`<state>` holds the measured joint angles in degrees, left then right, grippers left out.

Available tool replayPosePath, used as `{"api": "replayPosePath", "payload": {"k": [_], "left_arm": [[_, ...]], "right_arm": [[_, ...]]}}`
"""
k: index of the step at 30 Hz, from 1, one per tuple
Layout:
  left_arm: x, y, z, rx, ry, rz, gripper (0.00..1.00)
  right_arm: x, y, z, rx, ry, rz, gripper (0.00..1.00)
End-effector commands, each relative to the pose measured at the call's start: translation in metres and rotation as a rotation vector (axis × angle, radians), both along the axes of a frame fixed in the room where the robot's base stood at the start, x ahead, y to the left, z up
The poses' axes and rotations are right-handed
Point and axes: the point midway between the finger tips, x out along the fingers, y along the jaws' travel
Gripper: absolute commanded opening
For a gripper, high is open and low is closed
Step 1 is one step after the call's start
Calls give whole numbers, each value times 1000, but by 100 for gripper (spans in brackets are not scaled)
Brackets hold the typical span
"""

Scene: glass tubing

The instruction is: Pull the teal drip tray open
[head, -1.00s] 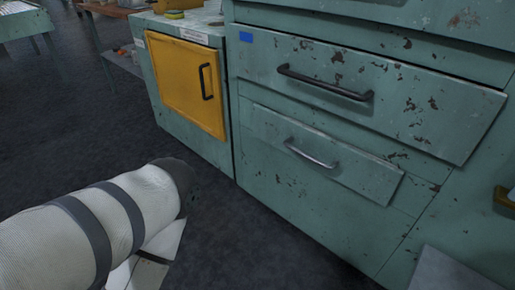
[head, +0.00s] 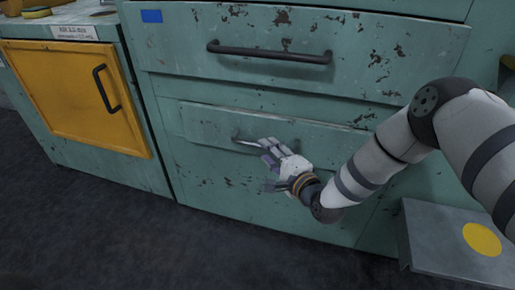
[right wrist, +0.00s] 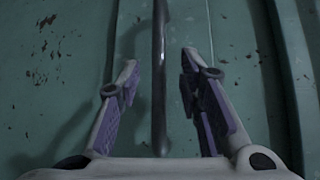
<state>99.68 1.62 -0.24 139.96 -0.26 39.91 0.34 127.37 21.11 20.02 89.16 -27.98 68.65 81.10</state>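The teal drip tray (head: 200,120) is the lower, smaller drawer front on the teal cabinet, with chipped paint and a thin metal handle (head: 243,142). It looks flush with the cabinet. My right gripper (head: 268,162) is at this handle and covers its right part in the head view. In the right wrist view my right gripper (right wrist: 158,85) is open, with one finger on each side of the handle bar (right wrist: 160,60). A gap shows between each finger and the bar. My left gripper is not in view.
A larger teal drawer (head: 180,50) with a dark handle (head: 270,52) sits above. A yellow door (head: 75,95) is to the left. A grey plate with a yellow disc (head: 482,239) is low at the right. Dark floor (head: 120,230) in front is clear.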

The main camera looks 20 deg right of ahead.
Motion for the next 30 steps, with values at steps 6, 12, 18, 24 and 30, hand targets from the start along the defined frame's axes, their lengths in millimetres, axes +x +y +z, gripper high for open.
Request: {"api": "replayPosePath", "payload": {"k": [6,12,18,24,30], "left_arm": [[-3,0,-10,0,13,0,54],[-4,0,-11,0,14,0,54],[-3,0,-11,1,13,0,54],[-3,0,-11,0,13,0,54],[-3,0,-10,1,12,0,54]], "right_arm": [[36,7,-8,-2,2,1,33],[43,9,-7,-1,3,0,33],[43,9,-7,-1,2,0,20],[43,9,-7,-1,2,0,0],[41,10,-6,-2,3,1,0]]}}
